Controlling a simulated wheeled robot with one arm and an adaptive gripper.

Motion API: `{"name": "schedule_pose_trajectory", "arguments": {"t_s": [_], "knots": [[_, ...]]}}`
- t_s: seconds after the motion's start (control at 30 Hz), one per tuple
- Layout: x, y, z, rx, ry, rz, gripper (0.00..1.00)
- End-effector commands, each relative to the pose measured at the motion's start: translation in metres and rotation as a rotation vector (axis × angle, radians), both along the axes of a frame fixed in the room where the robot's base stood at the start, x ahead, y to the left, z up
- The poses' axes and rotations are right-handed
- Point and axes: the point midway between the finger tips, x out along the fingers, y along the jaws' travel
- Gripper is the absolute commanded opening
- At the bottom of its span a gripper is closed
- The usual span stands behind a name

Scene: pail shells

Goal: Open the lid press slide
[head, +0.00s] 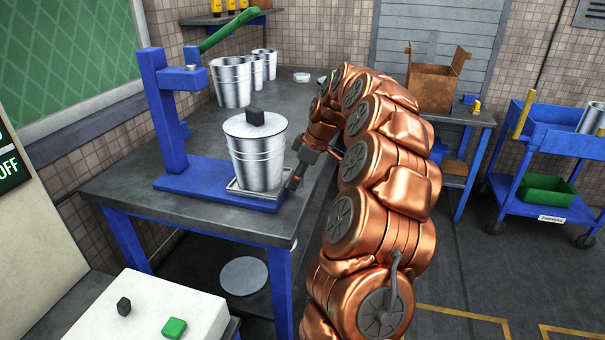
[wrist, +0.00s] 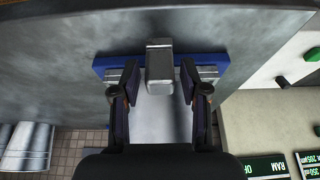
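The blue lid press (head: 168,115) stands on the workbench with its green lever raised. Its slide, a pale tray (head: 233,187) on the blue base, bears a metal pail (head: 258,165). A round lid (head: 242,123) with a dark block-shaped knob lies on top of the pail. My gripper (head: 293,182) is low at the right end of the base. In the wrist view my gripper (wrist: 159,82) is open, with its fingers either side of a grey block-shaped handle (wrist: 160,62) in front of a blue bar. Gaps show between the handle and both fingers.
More pails (head: 232,82) stand behind the press on the workbench (head: 140,205). A pale console (head: 150,308) with a green button and a black knob is at the front left. A cardboard box (head: 432,86) and a blue cart (head: 545,150) are to the right.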

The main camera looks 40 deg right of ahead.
Motion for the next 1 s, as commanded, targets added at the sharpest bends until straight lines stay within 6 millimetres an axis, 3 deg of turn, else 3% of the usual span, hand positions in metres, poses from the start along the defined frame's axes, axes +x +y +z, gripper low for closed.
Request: {"name": "schedule_pose_trajectory", "arguments": {"t_s": [0.47, 1.0], "knots": [[-0.001, -0.002, 0.011, -0.002, -0.008, 0.000, 0.52], [-0.027, -0.021, 0.091, -0.004, -0.007, -0.001, 0.52]]}}
